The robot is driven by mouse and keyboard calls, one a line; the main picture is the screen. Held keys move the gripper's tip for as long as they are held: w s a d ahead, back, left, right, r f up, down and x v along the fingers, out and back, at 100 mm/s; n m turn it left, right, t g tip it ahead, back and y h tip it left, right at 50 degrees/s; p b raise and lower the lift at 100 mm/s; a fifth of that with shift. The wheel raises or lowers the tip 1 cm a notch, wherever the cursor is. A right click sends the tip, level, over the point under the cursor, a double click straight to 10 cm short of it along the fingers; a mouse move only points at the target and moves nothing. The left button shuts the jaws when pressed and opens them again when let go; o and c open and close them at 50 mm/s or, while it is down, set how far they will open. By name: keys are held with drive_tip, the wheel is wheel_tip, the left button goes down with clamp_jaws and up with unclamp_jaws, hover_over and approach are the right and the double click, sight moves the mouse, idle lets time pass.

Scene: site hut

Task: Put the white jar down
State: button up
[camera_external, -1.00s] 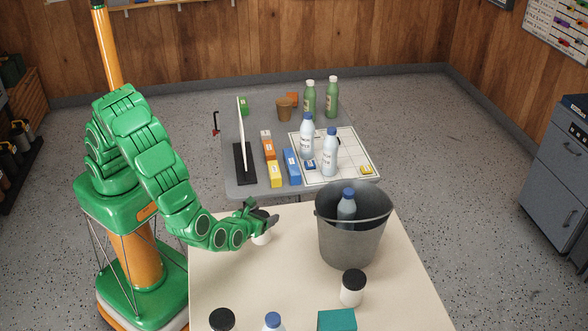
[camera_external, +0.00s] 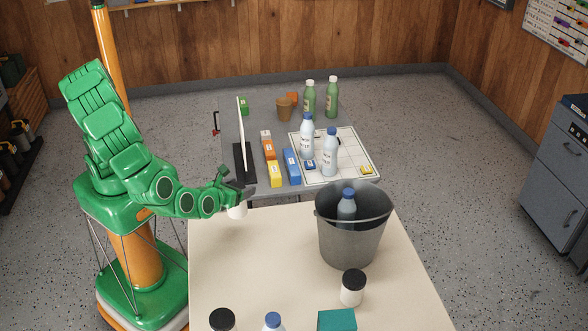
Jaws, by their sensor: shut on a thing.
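A white jar (camera_external: 238,211) hangs under my gripper (camera_external: 236,198), above the far left corner of the cream table (camera_external: 225,270). My gripper is shut on it, and the dark fingers and green wrist hide its upper part. I cannot tell how far the jar is above the tabletop. Another white jar with a black lid (camera_external: 352,288) stands upright on the cream table, right of the middle. A further black lid (camera_external: 222,319) shows at the bottom edge of the picture, its jar cut off.
A grey bucket (camera_external: 350,240) holding a blue-capped bottle (camera_external: 347,205) stands at the cream table's right. A teal box (camera_external: 337,320) and another blue-capped bottle (camera_external: 273,322) are in front. The grey table (camera_external: 240,187) behind carries bottles, boxes and an upright panel. The cream table's left middle is clear.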

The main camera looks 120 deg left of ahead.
drive_tip(key=s+d+r, duration=0.2)
drive_tip(key=s+r, duration=0.1)
drive_tip(key=s, duration=0.3)
drive_tip(key=w+d+r+m+t+h, duration=0.1)
drive_tip(key=w+d+r+m+t, duration=0.3)
drive_tip(key=w, duration=0.9)
drive_tip(key=w+d+r+m+t+h, duration=0.2)
drive_tip(key=w+d+r+t, duration=0.3)
drive_tip(key=w, duration=0.8)
drive_tip(key=w+d+r+m+t+h, duration=0.15)
drive_tip(key=w+d+m, duration=0.3)
drive_tip(key=w, duration=0.85)
drive_tip(key=shift+n+y, duration=0.25)
drive_tip(key=shift+n, duration=0.2)
drive_tip(key=shift+w+d+f, duration=0.15)
drive_tip(key=shift+w+f, duration=1.85)
drive_tip(key=shift+w, duration=0.2)
drive_tip(key=shift+w+d+f, duration=0.2)
drive_tip(key=shift+w+f, duration=1.85)
drive_tip(key=shift+w, duration=0.2)
drive_tip(key=shift+w+d+f, duration=0.15)
drive_tip(key=shift+w+f, duration=1.85)
drive_tip(key=shift+w, duration=0.2)
drive_tip(key=o, duration=1.3)
drive_tip(key=shift+f, duration=0.1)
